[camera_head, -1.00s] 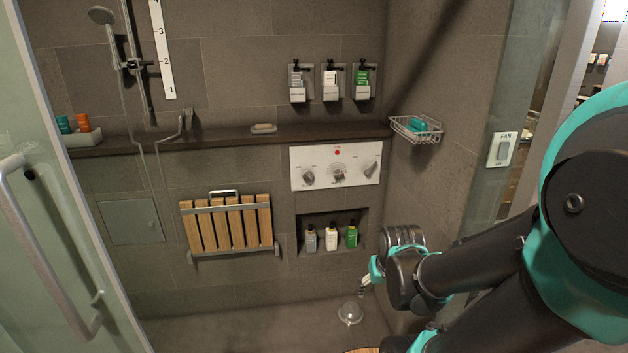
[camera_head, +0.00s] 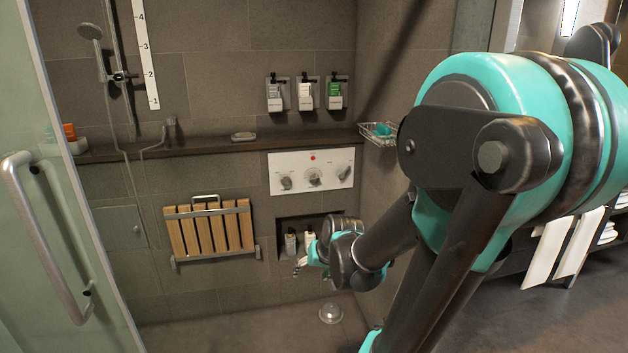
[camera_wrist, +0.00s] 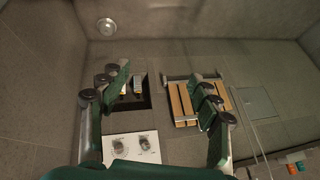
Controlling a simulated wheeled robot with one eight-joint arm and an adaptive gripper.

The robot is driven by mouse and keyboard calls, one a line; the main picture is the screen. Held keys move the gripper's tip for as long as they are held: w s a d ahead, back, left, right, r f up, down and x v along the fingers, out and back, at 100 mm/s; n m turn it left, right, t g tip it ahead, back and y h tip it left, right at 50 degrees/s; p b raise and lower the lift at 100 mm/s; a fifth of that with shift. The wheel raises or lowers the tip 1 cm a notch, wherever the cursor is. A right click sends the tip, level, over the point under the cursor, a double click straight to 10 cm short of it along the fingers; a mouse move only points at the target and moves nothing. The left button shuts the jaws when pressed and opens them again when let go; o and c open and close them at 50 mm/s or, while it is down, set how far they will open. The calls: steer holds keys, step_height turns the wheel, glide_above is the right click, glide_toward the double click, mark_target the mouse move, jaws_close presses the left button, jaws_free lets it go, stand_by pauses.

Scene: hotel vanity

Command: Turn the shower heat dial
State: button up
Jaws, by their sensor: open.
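The white shower control panel (camera_head: 298,186) is on the back wall below the ledge. It carries a left dial (camera_head: 286,183), a middle dial (camera_head: 315,178) and a right dial (camera_head: 344,173), with a red dot above the middle one. The labels are too small to tell which dial is for heat. In the wrist view, which is upside down, the panel (camera_wrist: 108,152) shows two dials near the bottom, partly cut off by my gripper. My gripper (camera_wrist: 160,88) is open and empty, its fingers wide apart. In the head view my gripper (camera_head: 302,262) is below the panel, apart from it.
A niche with bottles (camera_head: 291,242) lies behind my gripper, partly hidden by it. A folded wooden seat (camera_head: 208,232) is on the wall to the left. A wire basket (camera_head: 378,135) juts out at the right. A glass door (camera_head: 60,220) stands at the left.

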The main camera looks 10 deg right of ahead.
mark_target(315, 179)
steer(key=w+r+m+t+y, duration=0.1)
steer(key=w+r+m+t, duration=0.15)
steer(key=w, duration=0.75)
steer(key=w+r+m+t+y, duration=0.15)
steer(key=w+m, duration=0.25)
steer(key=w, duration=0.7)
steer(key=w+r+m+t+y, duration=0.1)
steer(key=w+r+m+t, duration=0.2)
steer(key=w, duration=0.7)
steer(key=w+d+f+m+t+h, duration=0.3)
steer(key=w+d+f+m, duration=0.1)
steer(key=w+d+m, duration=0.35)
steer(key=w+d+f+m+t+h, duration=0.2)
steer(key=w+d+f+m+h, duration=0.1)
steer(key=w+d+m, duration=0.4)
steer(key=shift+n+y, duration=0.25)
steer(key=shift+n, duration=0.25)
steer(key=w, duration=1.2)
steer(key=w+d, duration=0.1)
steer(key=w, duration=0.5)
steer(key=shift+c, duration=0.5)
steer(key=c, duration=1.1)
steer(key=shift+o, duration=0.2)
